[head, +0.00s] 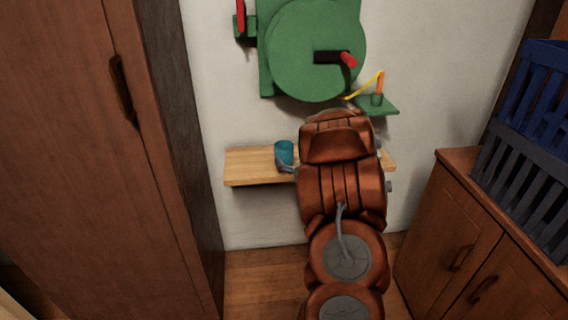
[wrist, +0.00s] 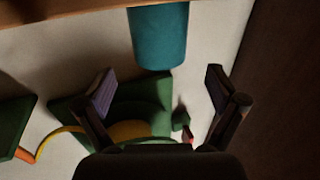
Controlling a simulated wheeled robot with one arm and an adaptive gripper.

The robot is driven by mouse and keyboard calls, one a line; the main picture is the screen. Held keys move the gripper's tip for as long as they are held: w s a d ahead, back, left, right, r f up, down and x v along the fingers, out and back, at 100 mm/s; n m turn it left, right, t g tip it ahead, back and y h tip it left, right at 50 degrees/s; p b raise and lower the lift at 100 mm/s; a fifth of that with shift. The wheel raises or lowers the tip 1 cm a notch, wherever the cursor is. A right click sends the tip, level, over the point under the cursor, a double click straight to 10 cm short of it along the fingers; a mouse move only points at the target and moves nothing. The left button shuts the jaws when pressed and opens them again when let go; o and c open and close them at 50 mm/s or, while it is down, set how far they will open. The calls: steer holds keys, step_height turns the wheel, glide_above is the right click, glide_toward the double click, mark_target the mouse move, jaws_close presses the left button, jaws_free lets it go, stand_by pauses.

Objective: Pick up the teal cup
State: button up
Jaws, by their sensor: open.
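The teal cup (head: 284,151) stands on the left part of a wooden wall shelf (head: 250,168). In the wrist view the cup (wrist: 158,38) is at the top middle, with the shelf edge (wrist: 60,10) above it, so that picture looks upside down. My gripper (wrist: 160,88) is open and empty, its two fingers spread to the left and right below the cup in the picture. The cup lies in line with the gap, apart from both fingers. In the head view my arm hides most of the gripper; a grey part shows beside the cup's lower side.
A green wall-mounted disc (head: 312,50) with a red-tipped handle hangs above the shelf, with a small green bracket (head: 376,105) to its right. A tall brown cabinet (head: 80,160) stands left. A low cabinet (head: 490,240) bearing stacked crates (head: 530,150) stands right.

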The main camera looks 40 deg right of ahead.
mark_target(288, 151)
steer(key=shift+b+x, duration=0.6)
steer(key=shift+x, duration=2.75)
steer(key=shift+c, duration=0.5)
steer(key=c, duration=1.2)
